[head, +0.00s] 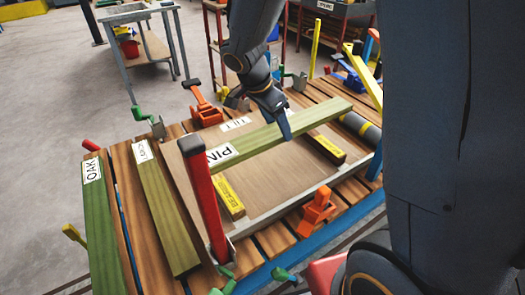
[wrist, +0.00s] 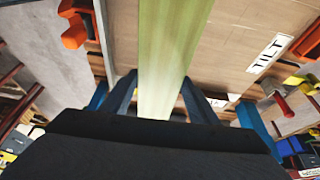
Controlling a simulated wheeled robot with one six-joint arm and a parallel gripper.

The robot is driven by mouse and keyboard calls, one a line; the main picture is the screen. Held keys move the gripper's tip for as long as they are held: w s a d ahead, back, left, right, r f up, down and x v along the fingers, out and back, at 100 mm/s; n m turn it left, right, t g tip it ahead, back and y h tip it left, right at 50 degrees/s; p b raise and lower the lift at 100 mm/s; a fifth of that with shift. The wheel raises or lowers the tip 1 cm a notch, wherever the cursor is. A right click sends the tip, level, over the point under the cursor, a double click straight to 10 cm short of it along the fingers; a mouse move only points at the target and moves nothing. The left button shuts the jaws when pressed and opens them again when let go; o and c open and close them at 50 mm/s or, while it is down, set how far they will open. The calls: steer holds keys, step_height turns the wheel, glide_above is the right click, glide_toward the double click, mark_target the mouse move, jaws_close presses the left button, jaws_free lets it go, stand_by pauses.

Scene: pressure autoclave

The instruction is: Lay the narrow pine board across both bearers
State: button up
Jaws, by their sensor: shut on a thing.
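The pine board (head: 290,129) is a narrow, greenish board with a white label, partly hidden by a red bar. My gripper (head: 284,128) is shut on it near its middle; in the wrist view the board (wrist: 168,60) runs between the fingers (wrist: 155,103). The board passes over both in the head view. I cannot tell whether it touches them.
A red upright bar (head: 205,190) stands in front of the board's left end. Orange clamps (head: 317,208) sit on the slatted bench. A board labelled OAK (head: 97,220) and another labelled board (head: 165,210) lie left. A grey cylinder (head: 361,129) lies right.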

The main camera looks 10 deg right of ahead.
steer(key=shift+f, duration=0.4)
step_height(320, 180, down, 9)
steer(key=shift+s+f+p, duration=0.1)
steer(key=shift+f+p, duration=0.05)
steer(key=shift+p, duration=0.25)
steer(key=shift+f+b, duration=0.25)
steer(key=shift+b, duration=0.1)
steer(key=o, duration=1.5)
steer(key=shift+c, duration=0.2)
steer(key=shift+r, duration=0.15)
